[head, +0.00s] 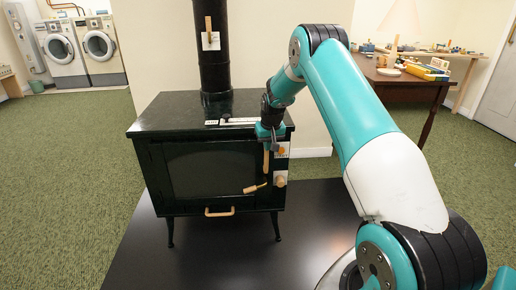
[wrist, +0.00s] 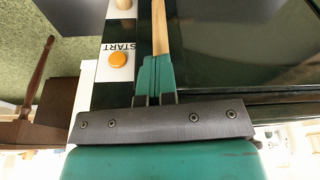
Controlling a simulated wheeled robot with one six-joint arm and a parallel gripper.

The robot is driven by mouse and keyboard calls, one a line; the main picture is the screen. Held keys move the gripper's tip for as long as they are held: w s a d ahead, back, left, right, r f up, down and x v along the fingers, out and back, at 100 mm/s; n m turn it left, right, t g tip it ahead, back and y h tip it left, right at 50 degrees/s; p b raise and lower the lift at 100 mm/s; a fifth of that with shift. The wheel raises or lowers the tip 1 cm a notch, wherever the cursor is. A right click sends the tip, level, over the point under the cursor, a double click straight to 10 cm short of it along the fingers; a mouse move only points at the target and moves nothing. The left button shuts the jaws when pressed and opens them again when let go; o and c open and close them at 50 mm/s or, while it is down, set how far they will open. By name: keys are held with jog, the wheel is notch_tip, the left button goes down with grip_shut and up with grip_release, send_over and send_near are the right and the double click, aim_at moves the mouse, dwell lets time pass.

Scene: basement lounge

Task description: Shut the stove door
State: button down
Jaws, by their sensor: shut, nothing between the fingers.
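The black stove (head: 150,118) stands on a dark floor plate. Its door, with a dark window (head: 213,172), faces me and looks about flush with the front; I cannot tell whether a small gap remains. A vertical wooden handle (head: 265,164) is at the door's right side, and also shows in the wrist view (wrist: 158,28). A short wooden lever (head: 256,187) sits below it. My gripper (head: 270,141) is shut and empty, pointing down at the top of the vertical handle. In the wrist view the closed fingers (wrist: 155,80) overlap the handle's near end; contact is unclear.
Right of the door is a white panel with an orange START button (wrist: 118,60) and a wooden knob (head: 280,181). A tan pull (head: 219,212) is low on the stove. A stovepipe (head: 213,65) rises behind. A brown table (head: 395,85) stands at right.

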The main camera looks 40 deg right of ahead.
jog(key=shift+s+d+f, duration=0.1)
jog(key=shift+d+f, duration=0.05)
jog(key=shift+d, duration=0.05)
jog(key=shift+s, duration=0.1)
jog(key=s+a+r+p, duration=0.2)
jog(key=s+r, duration=0.3)
jog(key=r, duration=0.6)
jog(key=shift+s+a+p, duration=0.2)
jog(key=shift+a+p, duration=0.1)
jog(key=shift+p, duration=0.35)
